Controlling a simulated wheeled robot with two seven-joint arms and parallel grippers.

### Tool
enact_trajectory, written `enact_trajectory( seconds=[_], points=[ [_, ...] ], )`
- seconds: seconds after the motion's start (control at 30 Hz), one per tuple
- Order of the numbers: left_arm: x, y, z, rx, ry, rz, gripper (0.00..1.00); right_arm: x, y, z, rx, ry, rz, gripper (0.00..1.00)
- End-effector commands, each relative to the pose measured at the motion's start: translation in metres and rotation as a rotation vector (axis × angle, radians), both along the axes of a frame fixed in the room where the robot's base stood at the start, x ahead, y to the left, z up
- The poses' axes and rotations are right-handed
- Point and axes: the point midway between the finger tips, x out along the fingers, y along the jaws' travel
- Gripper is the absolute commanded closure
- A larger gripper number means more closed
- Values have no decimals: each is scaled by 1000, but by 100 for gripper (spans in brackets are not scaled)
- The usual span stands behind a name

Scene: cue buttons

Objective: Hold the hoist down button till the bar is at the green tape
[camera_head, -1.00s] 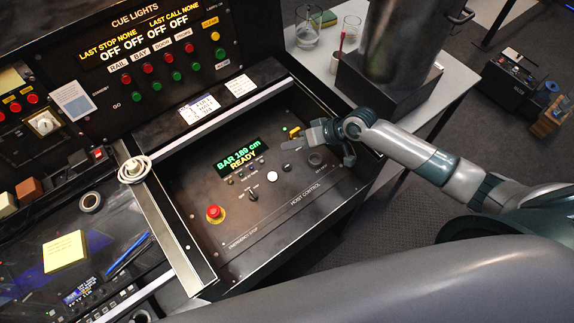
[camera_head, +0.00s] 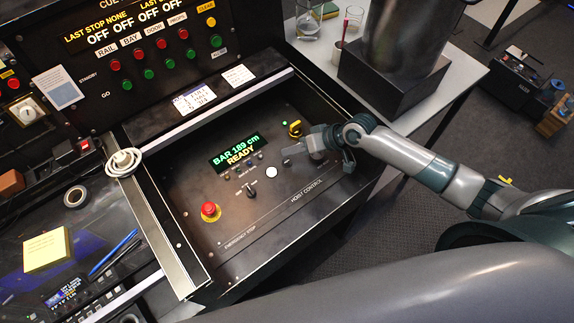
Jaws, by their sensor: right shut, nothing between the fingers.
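The hoist control panel (camera_head: 303,208) is a dark sloped box in the middle of the head view. Its green and yellow display (camera_head: 237,151) reads about BAR 189 cm, READY. A white round button (camera_head: 272,172) sits below and right of the display; I cannot read which button is hoist down. My right gripper (camera_head: 288,155) is shut and empty over the panel's right part, up and right of the white button. It hides part of the panel, and I cannot tell whether it touches. I cannot make out the bar or green tape. My left gripper is not in view.
A red emergency stop (camera_head: 210,210) on a yellow base is at the panel's lower left. A black selector knob (camera_head: 251,192) and a yellow knob (camera_head: 295,128) are also on it. The cue lights panel (camera_head: 150,55) stands behind. A metal cylinder (camera_head: 405,45) stands at the back right.

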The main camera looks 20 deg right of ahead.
Motion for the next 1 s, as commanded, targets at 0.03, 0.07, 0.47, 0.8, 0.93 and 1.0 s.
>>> enact_trajectory(
  seconds=[0.03,0.07,0.47,0.8,0.93,1.0],
  points=[
    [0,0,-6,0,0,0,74,0,0,-8,0,1,0,100],
    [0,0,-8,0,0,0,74,0,0,-10,0,1,0,100],
    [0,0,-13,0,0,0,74,0,0,-21,1,1,0,100],
    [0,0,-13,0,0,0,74,0,0,-20,1,1,0,100],
    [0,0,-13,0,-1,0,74,0,0,-20,1,0,1,100],
    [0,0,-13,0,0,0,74,0,0,-20,1,0,1,100]
  ],
)
